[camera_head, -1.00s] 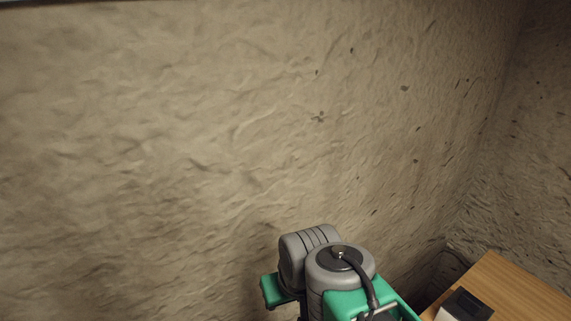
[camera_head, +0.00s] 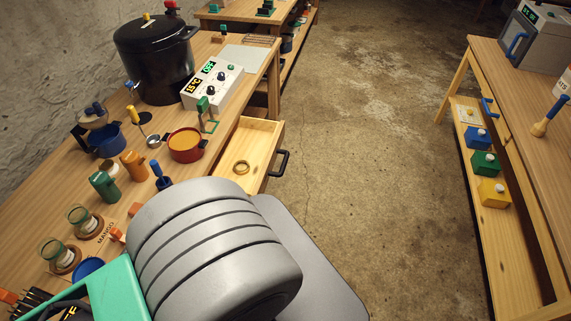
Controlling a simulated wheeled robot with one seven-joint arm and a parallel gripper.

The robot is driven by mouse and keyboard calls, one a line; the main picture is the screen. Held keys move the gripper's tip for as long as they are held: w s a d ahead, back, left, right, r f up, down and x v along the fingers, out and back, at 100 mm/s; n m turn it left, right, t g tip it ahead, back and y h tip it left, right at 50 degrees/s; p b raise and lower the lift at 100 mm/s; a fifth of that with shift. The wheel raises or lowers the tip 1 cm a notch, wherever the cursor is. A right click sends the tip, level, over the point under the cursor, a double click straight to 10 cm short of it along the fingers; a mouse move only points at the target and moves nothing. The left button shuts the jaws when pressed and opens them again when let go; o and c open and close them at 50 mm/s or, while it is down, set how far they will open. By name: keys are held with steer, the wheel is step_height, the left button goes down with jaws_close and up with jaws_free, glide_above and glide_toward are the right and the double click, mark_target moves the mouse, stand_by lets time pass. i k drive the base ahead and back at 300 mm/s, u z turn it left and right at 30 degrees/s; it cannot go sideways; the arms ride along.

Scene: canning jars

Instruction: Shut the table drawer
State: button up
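The table drawer (camera_head: 262,135) is a light wooden drawer in the left table (camera_head: 60,190). It stands pulled out to the right, over the aisle. Its dark handle (camera_head: 279,164) is on its front face. A brass-coloured ring (camera_head: 240,167) lies inside the drawer. My grey and green arm fills the lower middle of the view, close to the camera and in front of the drawer's near end. My gripper is not in view.
On the left table are a black pot (camera_head: 152,60), a control box (camera_head: 212,84), a red pan (camera_head: 185,144) and several jars. A right-hand table (camera_head: 525,110) has coloured boxes on its lower shelf. The concrete floor (camera_head: 380,150) between is clear.

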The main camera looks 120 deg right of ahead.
mark_target(258, 142)
steer(key=k, duration=1)
steer(key=z, duration=3.2)
steer(key=i, duration=0.55)
steer(key=u, duration=0.35)
